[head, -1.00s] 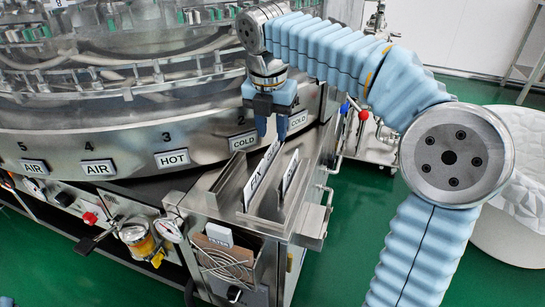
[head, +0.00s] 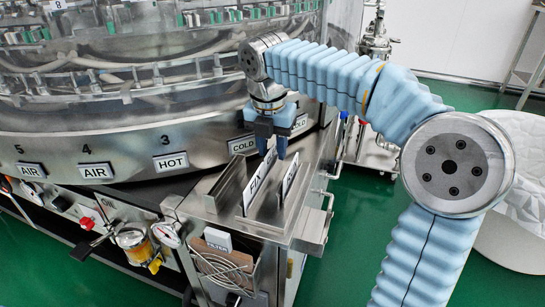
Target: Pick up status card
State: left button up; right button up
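A white status card (head: 258,181) with dark lettering, of which "FI" shows, stands in a slot of the metal rack (head: 230,184). A second white card (head: 290,174) stands in the slot to its right. My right gripper (head: 272,151) points down over the far end of the lettered card. Its two dark-tipped fingers are apart, with the card's far top end appearing between them. I cannot tell whether either finger touches it. The gripper partly hides that end of the card. My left gripper is not in view.
The round steel washer (head: 130,140) with HOT, AIR and COLD labels curves close behind the rack. The rack's upright metal plates stand close beside the cards. A white rounded object (head: 520,215) is at right.

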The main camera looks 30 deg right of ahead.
jog(key=shift+c, duration=0.4)
grip_shut()
notch_tip(320, 180, up, 11)
jog(key=p, duration=0.4)
notch_tip(320, 180, up, 6)
jog(key=r+p, duration=0.1)
jog(key=p, duration=0.7)
send_over(272, 147)
jog(key=shift+f, duration=0.25)
jog(key=shift+f, duration=0.1)
